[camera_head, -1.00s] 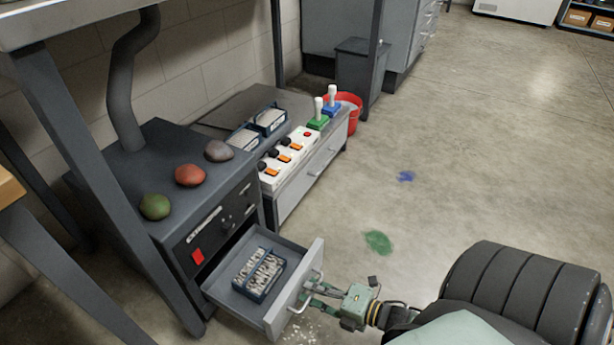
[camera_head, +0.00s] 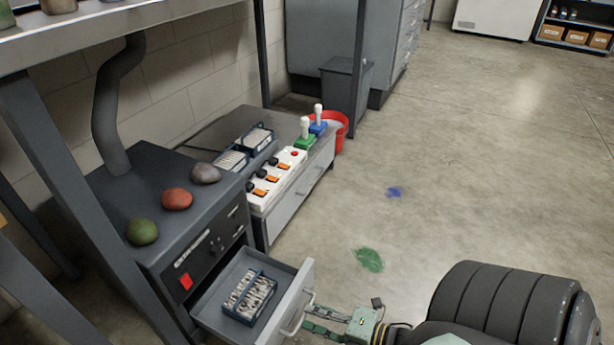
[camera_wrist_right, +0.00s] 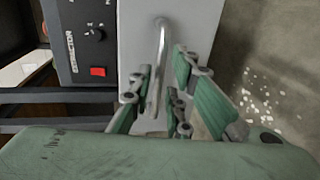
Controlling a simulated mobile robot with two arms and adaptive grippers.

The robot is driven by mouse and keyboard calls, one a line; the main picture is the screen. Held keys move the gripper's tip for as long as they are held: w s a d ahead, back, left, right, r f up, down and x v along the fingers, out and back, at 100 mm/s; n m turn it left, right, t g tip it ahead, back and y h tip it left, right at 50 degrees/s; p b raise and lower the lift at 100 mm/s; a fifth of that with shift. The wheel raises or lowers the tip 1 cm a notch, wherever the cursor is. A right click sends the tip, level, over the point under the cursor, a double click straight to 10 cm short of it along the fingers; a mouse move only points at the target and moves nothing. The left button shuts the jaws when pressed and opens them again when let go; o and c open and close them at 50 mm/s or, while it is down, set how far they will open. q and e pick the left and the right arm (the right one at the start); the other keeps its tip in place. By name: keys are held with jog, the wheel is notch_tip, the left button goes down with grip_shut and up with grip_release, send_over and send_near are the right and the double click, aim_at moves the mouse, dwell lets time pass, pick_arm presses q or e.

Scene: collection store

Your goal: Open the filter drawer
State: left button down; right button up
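A grey drawer (camera_head: 312,273) is pulled out from the front of a dark grey unit (camera_head: 135,200) with a flue pipe. A blue rack (camera_head: 250,297) with several pale, speckled pieces stands inside it. The drawer has a bar handle (camera_head: 296,322) on its pale front. My right gripper (camera_head: 309,318) is at this handle, on the floor side. In the right wrist view the handle (camera_wrist_right: 157,60) lies between the parted green fingers (camera_wrist_right: 162,105), with gaps beside it. My left gripper is not in view.
Green, red and grey lumps (camera_head: 177,198) lie on the unit. A low bench (camera_head: 290,200) beside it has a closed drawer, a switch panel, and green and blue stamp-like tools. A red bucket (camera_head: 342,130) stands behind. A table leg (camera_head: 75,190) rises at left.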

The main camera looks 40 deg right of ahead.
jog(key=v, duration=0.9)
dwell(0.3)
